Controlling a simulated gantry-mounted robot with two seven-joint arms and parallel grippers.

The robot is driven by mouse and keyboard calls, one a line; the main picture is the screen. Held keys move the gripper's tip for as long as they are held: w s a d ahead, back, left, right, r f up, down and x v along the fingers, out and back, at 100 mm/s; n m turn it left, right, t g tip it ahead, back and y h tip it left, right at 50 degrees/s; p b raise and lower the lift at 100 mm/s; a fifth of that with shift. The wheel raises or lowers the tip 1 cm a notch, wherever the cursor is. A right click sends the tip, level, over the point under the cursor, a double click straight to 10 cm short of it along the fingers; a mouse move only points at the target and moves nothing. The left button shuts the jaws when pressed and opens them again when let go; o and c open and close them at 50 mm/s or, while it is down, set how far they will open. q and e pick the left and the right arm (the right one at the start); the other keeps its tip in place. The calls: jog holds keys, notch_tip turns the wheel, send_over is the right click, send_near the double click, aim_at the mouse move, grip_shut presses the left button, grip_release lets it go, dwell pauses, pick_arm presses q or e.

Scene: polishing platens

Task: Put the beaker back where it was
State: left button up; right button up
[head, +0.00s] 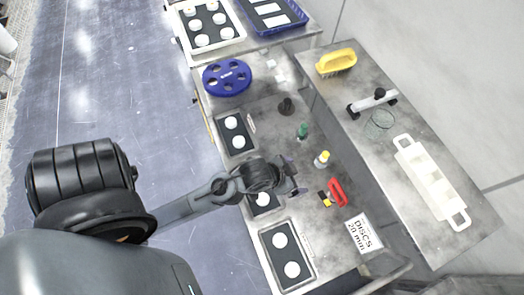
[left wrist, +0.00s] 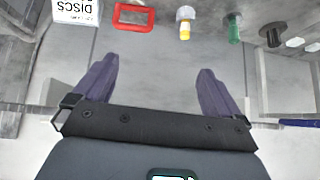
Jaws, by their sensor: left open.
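A clear round glass object (head: 381,119), which looks like the beaker, stands on the grey raised shelf (head: 400,165) at the right of the head view, just below a grey bar-shaped tool. My left gripper (head: 291,178) is over the lower bench, to the left of and below the beaker in the picture, apart from it. In the left wrist view the left gripper (left wrist: 157,82) has its two purple fingers wide apart with nothing between them. The beaker cannot be made out in the left wrist view. My right gripper is not in view.
On the bench are a green bottle (head: 302,130), a yellow-and-white bottle (head: 322,159), a red frame (head: 338,192), a DISCS sign (head: 363,233) and black trays with white discs (head: 288,254). The shelf also holds a yellow brush (head: 336,62), the bar tool (head: 372,102) and a white rack (head: 431,181).

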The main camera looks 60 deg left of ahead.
pick_arm(q)
jog(key=s+g, duration=0.1)
jog(key=s, duration=0.2)
jog(key=s+g, duration=0.2)
jog(key=s, duration=0.2)
jog(key=s+g, duration=0.1)
jog(key=s, duration=0.3)
jog(key=shift+a+f, duration=0.25)
jog(key=shift+f, duration=0.1)
